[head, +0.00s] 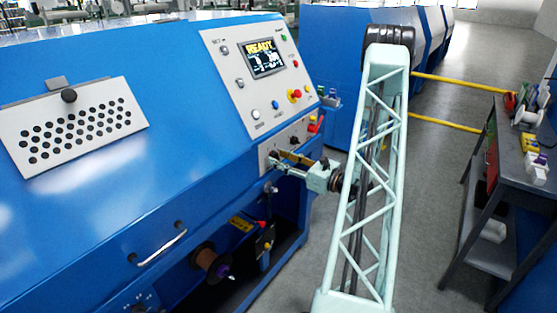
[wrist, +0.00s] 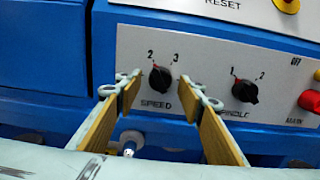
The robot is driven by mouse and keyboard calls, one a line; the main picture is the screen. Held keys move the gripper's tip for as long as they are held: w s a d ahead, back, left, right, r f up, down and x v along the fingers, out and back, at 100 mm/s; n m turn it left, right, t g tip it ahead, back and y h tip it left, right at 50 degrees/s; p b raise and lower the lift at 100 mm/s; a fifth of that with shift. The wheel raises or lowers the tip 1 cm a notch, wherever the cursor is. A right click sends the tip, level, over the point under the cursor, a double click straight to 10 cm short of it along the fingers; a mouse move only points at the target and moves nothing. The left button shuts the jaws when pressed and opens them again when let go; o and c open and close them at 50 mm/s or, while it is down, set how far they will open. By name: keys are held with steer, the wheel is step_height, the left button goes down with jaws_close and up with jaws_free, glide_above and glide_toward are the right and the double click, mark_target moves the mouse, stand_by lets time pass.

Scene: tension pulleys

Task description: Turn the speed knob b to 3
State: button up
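A black knob (wrist: 160,80) labelled SPEED sits on the light grey panel in the wrist view, with the numbers 2 and 3 above it. No letter b is legible. My gripper (wrist: 160,92) is open, with its tan-padded fingers on either side of this knob in the picture. I cannot tell whether they touch it. A second black knob (wrist: 245,90), with 1 and 2 above it, is to the right; its label is partly hidden by the right finger. In the head view, my gripper (head: 283,160) is at the lower panel.
A yellow and red button (wrist: 287,4) and the RESET label are above. The blue machine (head: 190,60) carries a READY screen (head: 265,58). A grey workbench (head: 513,150) stands at the right, across open floor.

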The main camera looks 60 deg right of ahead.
steer(key=shift+w, duration=0.4)
steer(key=shift+c, duration=0.8)
steer(key=c, duration=0.7)
steer(key=shift+m+p, duration=0.4)
steer(key=shift+p, duration=0.05)
steer(key=m+p, duration=0.4)
steer(key=m, duration=0.1)
steer(key=shift+r, duration=0.15)
steer(key=m+p, duration=0.3)
steer(key=m, duration=0.2)
steer(key=shift+m+p, duration=0.4)
